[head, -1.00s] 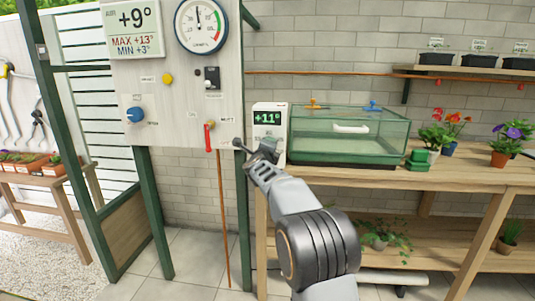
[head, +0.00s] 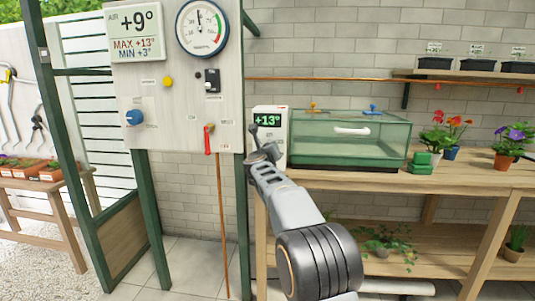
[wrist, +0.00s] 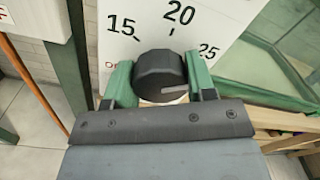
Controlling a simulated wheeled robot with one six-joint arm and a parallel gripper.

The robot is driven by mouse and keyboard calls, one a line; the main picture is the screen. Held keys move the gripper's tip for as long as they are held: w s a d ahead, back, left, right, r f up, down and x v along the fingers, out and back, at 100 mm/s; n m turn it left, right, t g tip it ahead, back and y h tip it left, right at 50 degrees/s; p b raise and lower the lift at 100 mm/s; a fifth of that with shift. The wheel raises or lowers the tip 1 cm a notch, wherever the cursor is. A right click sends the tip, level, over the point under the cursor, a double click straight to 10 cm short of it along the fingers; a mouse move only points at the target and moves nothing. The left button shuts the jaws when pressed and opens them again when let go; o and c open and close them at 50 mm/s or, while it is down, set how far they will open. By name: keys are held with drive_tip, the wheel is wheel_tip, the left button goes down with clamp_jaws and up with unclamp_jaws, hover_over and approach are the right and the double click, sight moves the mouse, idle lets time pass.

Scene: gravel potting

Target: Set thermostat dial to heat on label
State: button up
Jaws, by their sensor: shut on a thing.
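The thermostat is a white box (head: 281,113) at the left end of the bench, with a green display (head: 267,120) reading +13°. Its dark round dial (wrist: 158,72) shows in the wrist view below a white face (wrist: 150,20) marked 15, 20 and 25. A light grey line on the dial points to the right. Partly hidden red lettering is at the face's left. My gripper (wrist: 159,80) has its green fingers on both sides of the dial and is shut on it. In the head view my gripper (head: 262,148) is at the box's front and hides the dial. I cannot make out a "heat on" label.
A glass propagator case (head: 350,138) stands right of the thermostat on the wooden bench. Left is a panel with a gauge (head: 202,27), a blue knob (head: 135,117) and a red lever (head: 207,142). Flower pots (head: 505,158) stand further right.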

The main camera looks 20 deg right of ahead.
drive_tip(key=shift+m, duration=0.3)
idle(0.4)
drive_tip(key=o, duration=0.9)
drive_tip(key=v, duration=1.3)
drive_tip(key=shift+s+a, duration=0.25)
drive_tip(key=shift+s, duration=0.05)
